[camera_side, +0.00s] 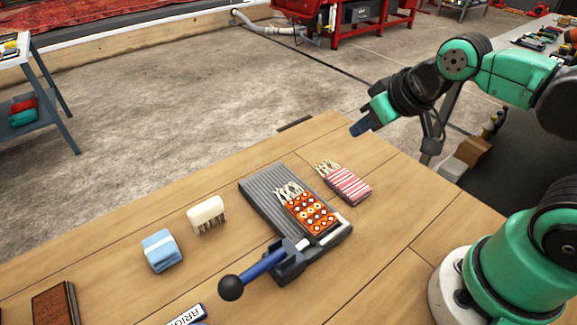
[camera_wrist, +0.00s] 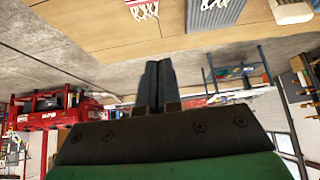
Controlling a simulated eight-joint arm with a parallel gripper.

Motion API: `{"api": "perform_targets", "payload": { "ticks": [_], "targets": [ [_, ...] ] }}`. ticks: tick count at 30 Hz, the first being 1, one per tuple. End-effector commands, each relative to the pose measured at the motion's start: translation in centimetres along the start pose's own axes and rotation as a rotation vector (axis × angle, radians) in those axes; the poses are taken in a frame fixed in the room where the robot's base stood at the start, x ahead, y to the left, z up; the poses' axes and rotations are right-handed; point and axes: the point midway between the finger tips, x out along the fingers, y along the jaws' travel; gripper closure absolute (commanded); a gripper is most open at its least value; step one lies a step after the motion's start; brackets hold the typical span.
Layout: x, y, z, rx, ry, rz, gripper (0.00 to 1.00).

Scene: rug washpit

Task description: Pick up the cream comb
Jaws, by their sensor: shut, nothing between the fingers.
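In the wrist view a pale block, apparently the cream comb (camera_wrist: 292,13), is cut off at the top right corner. My gripper (camera_side: 359,128) is raised beyond the table's back edge, well to the right of the comb and apart from it. Its fingers (camera_wrist: 158,68) are together in the wrist view, with nothing between them.
A blue folded cloth (camera_side: 161,250) sits just left of the comb. The ribbed board (camera_side: 262,192) carries an orange patterned rug sample (camera_side: 308,214) and a blue-handled clamp (camera_side: 265,263). A red-striped sample (camera_side: 347,185) lies right of it. A brown block (camera_side: 55,304) is at front left.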

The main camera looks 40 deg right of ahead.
Motion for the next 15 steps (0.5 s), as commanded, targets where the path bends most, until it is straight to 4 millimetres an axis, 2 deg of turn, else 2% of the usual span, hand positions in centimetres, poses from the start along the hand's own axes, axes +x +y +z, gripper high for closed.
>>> {"api": "perform_targets", "payload": {
  "ticks": [1, 6, 7, 15],
  "targets": [
    [0.0, 0.0, 0.0, 0.0, 0.0, 0.0, 0.91],
    [0.0, 0.0, 0.0, 0.0, 0.0, 0.0, 0.43],
    [0.0, 0.0, 0.0, 0.0, 0.0, 0.0, 0.39],
    [0.0, -0.03, -0.03, -0.002, -0.001, -0.001, 0.39]
  ]
}}
